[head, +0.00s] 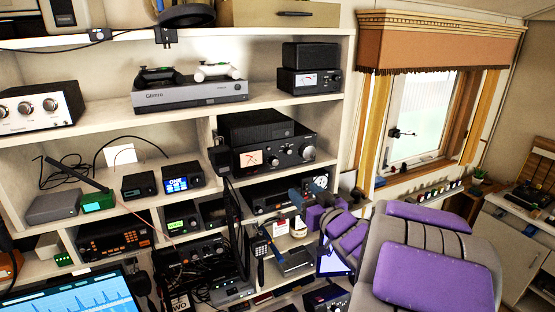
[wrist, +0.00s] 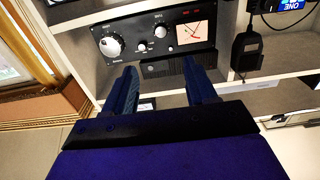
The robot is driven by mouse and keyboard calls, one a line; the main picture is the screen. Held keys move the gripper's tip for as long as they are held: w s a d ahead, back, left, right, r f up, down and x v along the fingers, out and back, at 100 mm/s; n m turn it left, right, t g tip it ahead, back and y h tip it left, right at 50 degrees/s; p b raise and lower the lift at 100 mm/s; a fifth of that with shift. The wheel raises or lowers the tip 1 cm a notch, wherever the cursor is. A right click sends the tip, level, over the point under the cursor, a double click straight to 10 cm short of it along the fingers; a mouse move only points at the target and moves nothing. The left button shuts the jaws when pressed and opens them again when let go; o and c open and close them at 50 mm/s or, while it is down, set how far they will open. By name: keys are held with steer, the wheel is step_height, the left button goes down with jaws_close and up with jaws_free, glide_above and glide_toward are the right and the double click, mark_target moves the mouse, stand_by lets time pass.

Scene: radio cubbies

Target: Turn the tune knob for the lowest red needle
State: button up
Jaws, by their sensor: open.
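The upper-shelf unit (head: 308,80) has a smaller meter with a red mark. A lower-shelf unit (head: 270,203) has a round pale dial (head: 320,182); its needle is too small to tell. My gripper (head: 299,190) is open and empty before the lower-shelf unit. In the wrist view, the open fingers (wrist: 160,80) point at a unit with a large silver knob (wrist: 111,46) and a red-needle meter (wrist: 190,33).
A black box (head: 254,126) sits on the middle-shelf unit. A hand microphone (head: 220,157) hangs at its left, with cables below. Shelf boards and uprights bound each cubby. A window (head: 415,115) is at the right.

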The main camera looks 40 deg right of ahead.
mark_target(276, 164)
steer(key=p+x, duration=0.6)
steer(key=x, duration=1.1)
steer(key=shift+w+a, duration=0.1)
steer(key=shift+c, duration=0.2)
jaws_close()
steer(key=shift+f+n+b, duration=0.1)
steer(key=shift+n+b, duration=0.95)
steer(key=shift+n, duration=0.05)
steer(key=shift+o, duration=0.2)
jaws_free()
